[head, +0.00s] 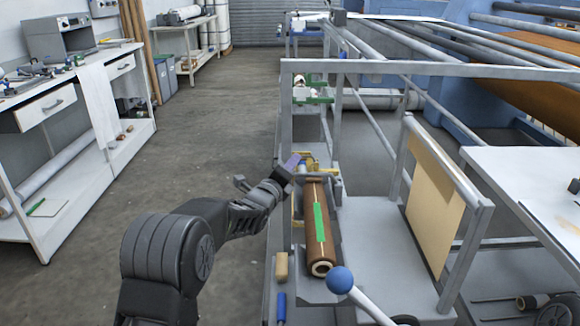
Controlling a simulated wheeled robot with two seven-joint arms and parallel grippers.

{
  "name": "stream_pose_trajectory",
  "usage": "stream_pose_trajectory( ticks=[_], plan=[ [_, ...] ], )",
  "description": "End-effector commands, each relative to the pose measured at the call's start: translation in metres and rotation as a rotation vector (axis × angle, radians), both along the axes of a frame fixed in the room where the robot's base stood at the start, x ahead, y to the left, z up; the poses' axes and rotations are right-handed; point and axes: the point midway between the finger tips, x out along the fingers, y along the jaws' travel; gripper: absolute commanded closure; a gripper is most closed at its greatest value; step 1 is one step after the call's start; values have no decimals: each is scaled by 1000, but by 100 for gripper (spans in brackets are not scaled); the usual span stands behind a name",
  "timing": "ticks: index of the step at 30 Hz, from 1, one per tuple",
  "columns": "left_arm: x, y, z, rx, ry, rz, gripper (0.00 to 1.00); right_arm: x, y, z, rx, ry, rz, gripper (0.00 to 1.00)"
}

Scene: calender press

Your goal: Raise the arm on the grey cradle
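A brown roll (312,200) with a green strip lies lengthwise on the grey cradle (345,297), its hollow near end facing me. A silver lever arm (370,304) with a blue ball knob (340,280) slants up from the bottom edge, at the near right of the roll. Whether it joins the cradle is out of frame. My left gripper (290,163) is at the far left end of the roll, beside small yellow parts (309,163). A purple patch shows at its tip. Its fingers are too small to read, and contact is unclear. My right gripper is out of view.
A tan block (282,266) and a blue-handled tool (281,306) lie left of the cradle. A grey frame with a tan board (434,209) stands to the right, beside a white table (535,185). A white workbench (85,95) is at the left; the floor between is clear.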

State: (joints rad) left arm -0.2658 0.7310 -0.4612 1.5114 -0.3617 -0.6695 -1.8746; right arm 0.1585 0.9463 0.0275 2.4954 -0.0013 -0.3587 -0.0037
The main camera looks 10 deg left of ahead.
Motion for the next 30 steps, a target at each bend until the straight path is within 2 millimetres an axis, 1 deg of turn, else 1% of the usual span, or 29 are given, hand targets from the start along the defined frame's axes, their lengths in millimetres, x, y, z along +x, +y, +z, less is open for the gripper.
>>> stream_pose_trajectory(
  ticks=[3, 15, 30],
  plan=[
    [0, 0, 0, 0, 0, 0, 67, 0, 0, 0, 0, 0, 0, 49],
    [0, 0, 0, 0, 0, 0, 100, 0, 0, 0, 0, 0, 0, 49],
    [0, 0, 0, 0, -1, -1, 100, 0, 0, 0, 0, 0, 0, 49]
  ],
)
